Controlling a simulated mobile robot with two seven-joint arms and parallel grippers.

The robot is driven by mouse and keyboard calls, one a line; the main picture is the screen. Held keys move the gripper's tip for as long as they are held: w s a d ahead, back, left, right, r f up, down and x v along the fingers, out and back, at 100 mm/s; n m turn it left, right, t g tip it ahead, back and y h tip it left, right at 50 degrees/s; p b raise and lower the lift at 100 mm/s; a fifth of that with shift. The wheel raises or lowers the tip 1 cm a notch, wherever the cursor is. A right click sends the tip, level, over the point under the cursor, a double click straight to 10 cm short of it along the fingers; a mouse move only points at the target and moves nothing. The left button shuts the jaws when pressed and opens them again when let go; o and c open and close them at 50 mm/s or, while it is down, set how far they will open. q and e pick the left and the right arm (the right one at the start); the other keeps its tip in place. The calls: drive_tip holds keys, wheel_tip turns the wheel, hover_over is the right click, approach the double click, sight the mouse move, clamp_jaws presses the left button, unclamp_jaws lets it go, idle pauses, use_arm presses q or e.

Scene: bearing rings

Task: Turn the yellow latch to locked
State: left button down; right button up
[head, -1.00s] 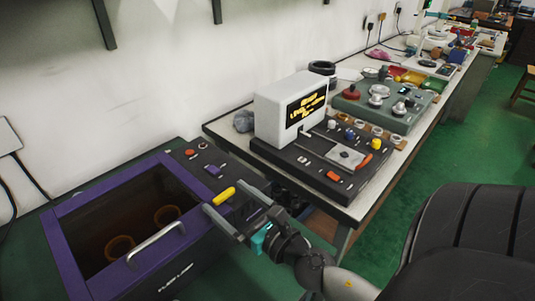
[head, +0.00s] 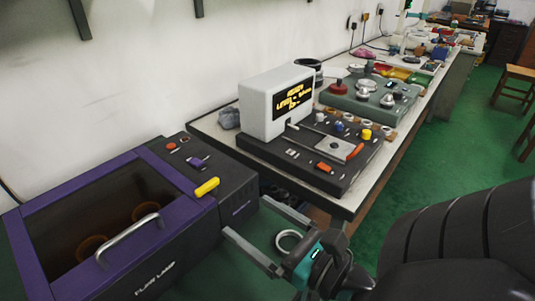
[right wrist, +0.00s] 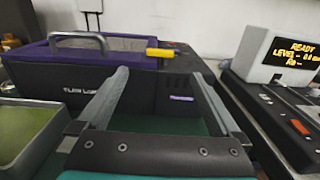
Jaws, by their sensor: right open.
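The yellow latch (head: 207,187) sits on the top right edge of a purple-framed box (head: 112,183), beside its dark lid. In the right wrist view the latch (right wrist: 160,53) lies about level, beyond the fingers and between them. My right gripper (head: 243,215) is open and empty, in front of the box and lower right of the latch, apart from it. It shows in the right wrist view with both fingers spread (right wrist: 158,75). My left gripper is not in view.
A metal handle (head: 127,239) crosses the lid, and ring shapes show through its window. A white instrument (head: 275,105) with a lit screen stands on the bench to the right. A pale ring (head: 289,241) shows near my right gripper.

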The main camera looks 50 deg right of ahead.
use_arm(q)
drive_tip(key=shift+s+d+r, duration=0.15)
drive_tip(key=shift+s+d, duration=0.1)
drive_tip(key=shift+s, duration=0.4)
use_arm(e)
drive_tip(key=shift+s, duration=1.1)
drive_tip(key=shift+s, duration=0.1)
